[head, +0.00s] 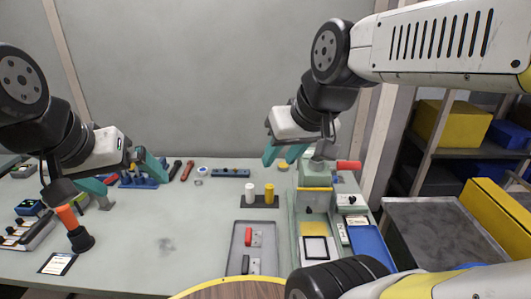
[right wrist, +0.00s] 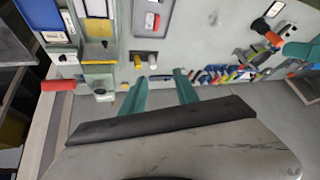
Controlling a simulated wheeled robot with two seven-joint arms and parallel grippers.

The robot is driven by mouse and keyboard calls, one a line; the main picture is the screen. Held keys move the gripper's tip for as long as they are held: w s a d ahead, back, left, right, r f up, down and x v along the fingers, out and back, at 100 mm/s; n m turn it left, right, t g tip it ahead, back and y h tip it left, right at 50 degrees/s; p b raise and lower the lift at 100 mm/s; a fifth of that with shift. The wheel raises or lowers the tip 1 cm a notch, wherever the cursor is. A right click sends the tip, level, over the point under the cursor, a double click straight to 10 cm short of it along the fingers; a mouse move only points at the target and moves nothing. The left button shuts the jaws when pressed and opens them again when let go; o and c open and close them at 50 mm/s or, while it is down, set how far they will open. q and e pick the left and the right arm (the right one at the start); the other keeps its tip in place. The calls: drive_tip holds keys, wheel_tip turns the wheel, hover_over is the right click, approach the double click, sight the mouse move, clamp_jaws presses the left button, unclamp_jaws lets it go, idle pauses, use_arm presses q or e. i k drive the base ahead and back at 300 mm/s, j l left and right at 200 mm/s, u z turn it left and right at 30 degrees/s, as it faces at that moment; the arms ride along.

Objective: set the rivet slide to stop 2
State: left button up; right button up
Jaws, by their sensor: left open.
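No readable label or stop number marks the rivet slide, so I cannot tell which part it is. One candidate is the black knob (head: 309,210) on the long green fixture (head: 293,235) at centre right. Another is the pale panel with black knobs (head: 28,234) at the far left. My right gripper (head: 283,158) is open and empty above the back of the table, left of the fixture's red handle (head: 348,165); its spread teal fingers also show in the right wrist view (right wrist: 160,78). My left gripper (head: 127,180) is open over the left side of the table.
A grey tray (head: 233,262) with red and black pieces lies left of the fixture. White and yellow cylinders (head: 260,195) stand behind it. Blue racks and tools line the back. An orange-topped black piece (head: 77,232) stands at left. The centre-left table is clear.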

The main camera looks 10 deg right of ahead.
sight(314, 250)
drive_tip(key=l+z, duration=0.15)
drive_tip(key=z, duration=0.35)
drive_tip(key=l+z, duration=0.2)
drive_tip(key=z, duration=0.3)
drive_tip(key=k+l, duration=0.05)
